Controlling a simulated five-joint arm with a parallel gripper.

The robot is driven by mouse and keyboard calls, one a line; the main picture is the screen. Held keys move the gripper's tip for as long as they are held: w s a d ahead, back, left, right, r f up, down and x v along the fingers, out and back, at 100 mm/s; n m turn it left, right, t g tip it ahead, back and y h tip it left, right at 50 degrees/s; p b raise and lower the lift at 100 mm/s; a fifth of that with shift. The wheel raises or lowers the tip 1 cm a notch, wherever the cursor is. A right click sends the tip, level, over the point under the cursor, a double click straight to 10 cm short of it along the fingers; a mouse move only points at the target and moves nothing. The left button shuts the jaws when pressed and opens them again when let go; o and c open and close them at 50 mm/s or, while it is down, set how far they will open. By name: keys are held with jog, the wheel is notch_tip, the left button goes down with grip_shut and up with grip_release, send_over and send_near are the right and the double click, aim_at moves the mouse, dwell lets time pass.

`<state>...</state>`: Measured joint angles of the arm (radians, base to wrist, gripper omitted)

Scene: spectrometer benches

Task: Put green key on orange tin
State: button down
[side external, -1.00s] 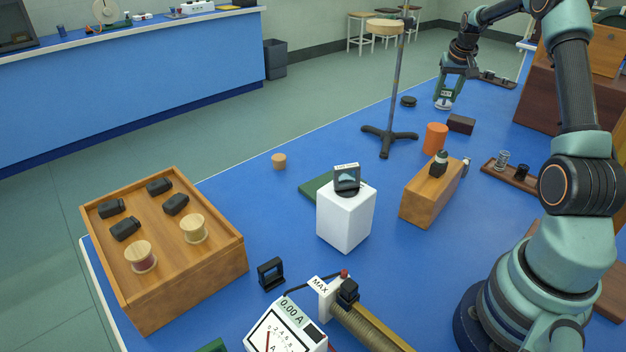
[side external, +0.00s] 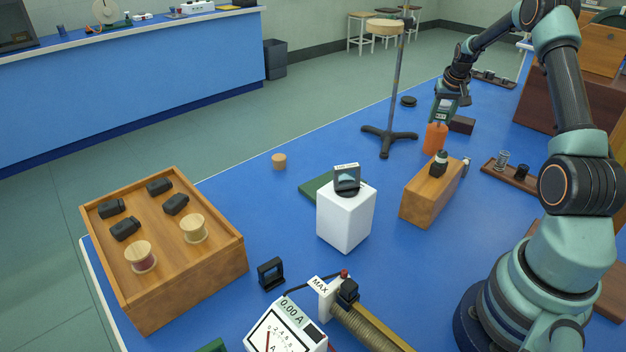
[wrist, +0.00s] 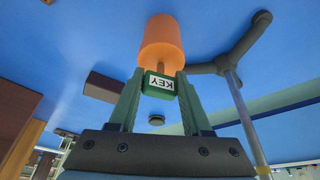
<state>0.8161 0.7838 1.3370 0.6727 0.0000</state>
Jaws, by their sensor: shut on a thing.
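The orange tin (side external: 434,141) stands upright on the blue bench, behind the wooden block in the side view. My gripper (side external: 439,117) is right at its top and covers part of its upper end. In the wrist view my gripper (wrist: 160,95) is shut on the green key (wrist: 158,85), a small green block with a white KEY label. The orange tin (wrist: 162,42) shows directly beyond the key, lined up with it. I cannot tell whether the key touches the tin's top. In the side view the key is hard to make out at the fingertips.
A dark block (side external: 461,124) lies just right of the tin. A stand with a tripod foot (side external: 389,138) rises to its left. The wooden block (side external: 432,194) with a small black part on it stands nearer. The bench left of the tin has free room.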

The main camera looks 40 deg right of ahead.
jog(key=shift+c, duration=1.7)
grip_release()
jog(key=shift+r, duration=0.3)
jog(key=v, duration=1.2)
jog(key=w+a+r+n, duration=0.2)
jog(key=a+r, duration=0.2)
jog(key=a, duration=0.7)
jog(key=s+a+n+t+y, duration=0.1)
jog(key=s+a+n, duration=0.2)
jog(key=a, duration=1.1)
jog(key=s+a+n+t+y, duration=0.1)
jog(key=s+a+n, duration=0.3)
jog(key=a, duration=1)
jog(key=s+y, duration=0.1)
jog(key=s, duration=0.2)
jog(key=shift+s+a+t, duration=0.2)
jog(key=shift+s+t, duration=0.05)
jog(key=shift+t, duration=0.15)
